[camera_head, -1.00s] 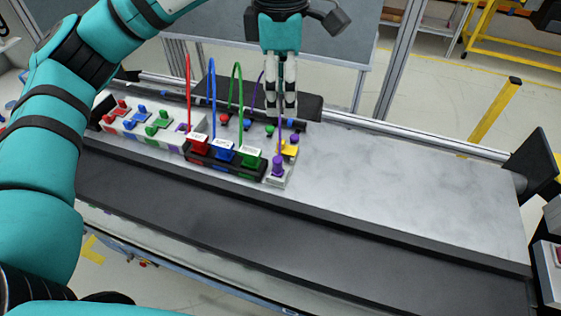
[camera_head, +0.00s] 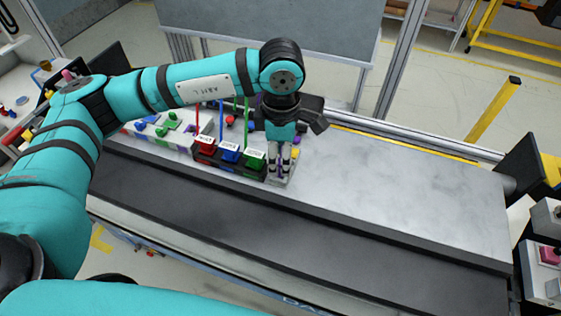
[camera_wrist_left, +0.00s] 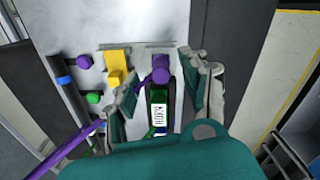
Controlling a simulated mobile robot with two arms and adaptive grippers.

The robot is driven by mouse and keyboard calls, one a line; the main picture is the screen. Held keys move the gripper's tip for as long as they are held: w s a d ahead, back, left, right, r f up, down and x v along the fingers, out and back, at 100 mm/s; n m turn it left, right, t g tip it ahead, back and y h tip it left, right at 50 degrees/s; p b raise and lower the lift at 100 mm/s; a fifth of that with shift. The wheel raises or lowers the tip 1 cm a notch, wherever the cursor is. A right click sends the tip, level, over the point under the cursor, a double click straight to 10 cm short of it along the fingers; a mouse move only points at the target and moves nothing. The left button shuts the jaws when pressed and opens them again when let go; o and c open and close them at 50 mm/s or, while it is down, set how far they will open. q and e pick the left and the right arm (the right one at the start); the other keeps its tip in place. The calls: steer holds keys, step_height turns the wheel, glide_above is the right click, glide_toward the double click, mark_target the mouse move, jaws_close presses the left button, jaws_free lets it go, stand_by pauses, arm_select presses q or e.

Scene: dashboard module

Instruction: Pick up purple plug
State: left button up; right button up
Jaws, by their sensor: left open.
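The purple plug (camera_wrist_left: 160,70) stands in a grey holder beside the yellow plug in the left wrist view. My left gripper (camera_wrist_left: 158,96) is open, with one finger on each side of the purple plug. Whether the fingers touch it is not clear. In the head view my left gripper (camera_head: 279,168) points down over the grey holder at the right end of the row, and its fingers mostly hide the plug. My right gripper is not in view.
A yellow plug (camera_wrist_left: 116,66) stands close to the left finger in the wrist view. Red, blue and green labelled blocks (camera_head: 230,154) with upright cables stand just left of the gripper. The grey tabletop (camera_head: 400,195) to the right is clear.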

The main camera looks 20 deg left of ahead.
mark_target(280, 170)
arm_select(q)
step_height(280, 170, down, 2)
steer(key=shift+a+p, duration=0.15)
steer(key=shift+p, duration=0.2)
steer(key=shift+f, duration=0.35)
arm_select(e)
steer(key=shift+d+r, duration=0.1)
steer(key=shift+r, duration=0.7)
arm_select(q)
jaws_close()
steer(key=shift+r, duration=0.1)
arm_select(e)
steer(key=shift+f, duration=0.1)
